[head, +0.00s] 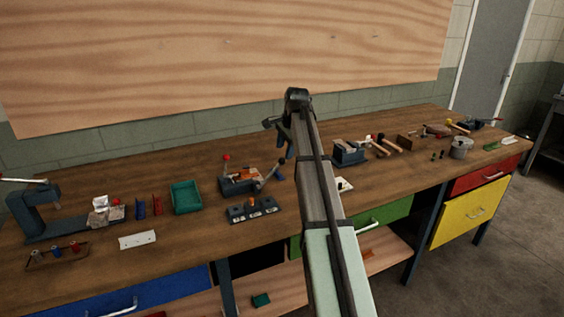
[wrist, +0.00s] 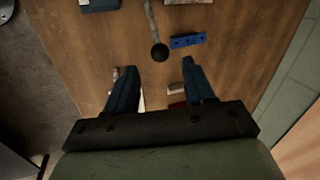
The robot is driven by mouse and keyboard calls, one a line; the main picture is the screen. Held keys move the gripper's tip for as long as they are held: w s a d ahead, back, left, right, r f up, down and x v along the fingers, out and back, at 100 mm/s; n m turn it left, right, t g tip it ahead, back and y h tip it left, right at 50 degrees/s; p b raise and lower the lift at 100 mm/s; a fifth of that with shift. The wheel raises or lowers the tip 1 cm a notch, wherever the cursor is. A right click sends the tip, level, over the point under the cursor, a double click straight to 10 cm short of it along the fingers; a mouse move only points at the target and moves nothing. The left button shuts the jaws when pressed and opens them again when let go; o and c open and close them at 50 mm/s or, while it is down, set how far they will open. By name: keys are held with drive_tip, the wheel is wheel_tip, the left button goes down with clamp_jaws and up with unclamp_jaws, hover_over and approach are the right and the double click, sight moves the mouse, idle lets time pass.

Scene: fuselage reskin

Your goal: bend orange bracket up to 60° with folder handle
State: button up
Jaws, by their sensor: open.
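The folder (head: 238,186) is a blue-grey bench tool left of my arm. An orange piece (head: 240,173), which looks like the bracket, lies on its top; its bend angle is too small to read. A lever (head: 268,172) slants up from the folder's right side. In the wrist view a lever with a black ball knob (wrist: 159,52) comes down from the top edge. My gripper (head: 284,150) is above the bench, right of the folder. It is open and empty in the wrist view (wrist: 160,66), with the knob just beyond its fingertips, apparently untouched.
A dark tray (head: 236,216) with small parts stands in front of the folder. A green bin (head: 186,198) is to its left. A blue block (wrist: 187,40) lies right of the knob in the wrist view. A vise-like tool (head: 349,154) is right of my arm.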

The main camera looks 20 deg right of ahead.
sight(282, 159)
drive_tip(key=shift+x, duration=3.55)
clamp_jaws()
